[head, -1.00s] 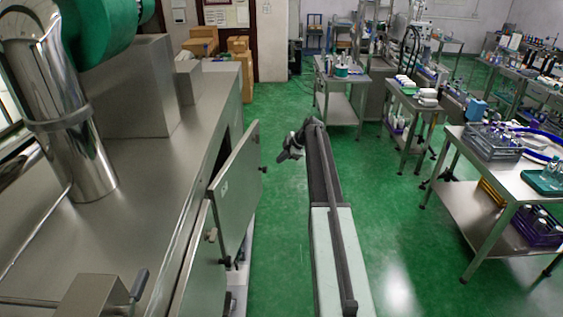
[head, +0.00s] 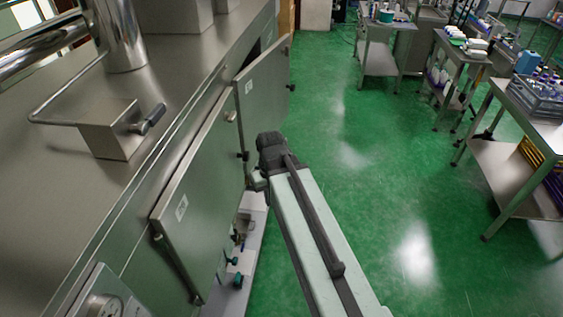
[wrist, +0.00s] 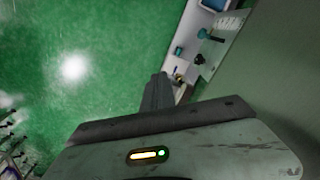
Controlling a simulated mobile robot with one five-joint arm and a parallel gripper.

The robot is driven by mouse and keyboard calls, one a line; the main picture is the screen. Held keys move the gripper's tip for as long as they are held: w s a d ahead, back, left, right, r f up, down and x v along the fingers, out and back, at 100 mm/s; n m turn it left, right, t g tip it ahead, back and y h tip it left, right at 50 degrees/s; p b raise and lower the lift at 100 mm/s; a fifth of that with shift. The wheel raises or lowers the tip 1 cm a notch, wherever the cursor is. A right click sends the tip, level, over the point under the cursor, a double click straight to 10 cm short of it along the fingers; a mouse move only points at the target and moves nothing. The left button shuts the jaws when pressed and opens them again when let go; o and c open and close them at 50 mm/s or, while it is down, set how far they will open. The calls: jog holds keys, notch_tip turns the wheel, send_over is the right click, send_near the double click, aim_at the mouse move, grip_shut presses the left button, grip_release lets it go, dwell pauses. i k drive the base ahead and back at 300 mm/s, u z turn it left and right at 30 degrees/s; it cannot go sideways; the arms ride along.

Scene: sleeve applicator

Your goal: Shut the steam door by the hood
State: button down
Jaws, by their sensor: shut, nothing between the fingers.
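A steel door (head: 262,90) on the long steel machine stands swung outward in the head view, with a dark gap behind its top. A nearer steel door (head: 198,195) has a small pale label; I cannot tell whether it is fully closed. I cannot read which one is the steam door. A shiny steel duct (head: 118,38) rises from the machine top; no part is clearly marked as the hood. My gripper (head: 256,182) is low beside the doors, largely hidden by my arm. In the wrist view, my gripper (wrist: 158,90) is shut and empty over the floor.
A pale ledge with valves (head: 240,255) runs low under the doors. A box with a black-handled lever (head: 115,130) sits on the machine top. Steel trolleys with bottles (head: 515,165) stand to the right. The green floor (head: 380,200) between is clear.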

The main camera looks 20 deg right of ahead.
aim_at(262, 89)
jog(key=k, duration=1.05)
jog(key=z, duration=2.15)
jog(key=i, duration=1.9)
jog(key=u, duration=3.25)
jog(key=i, duration=1)
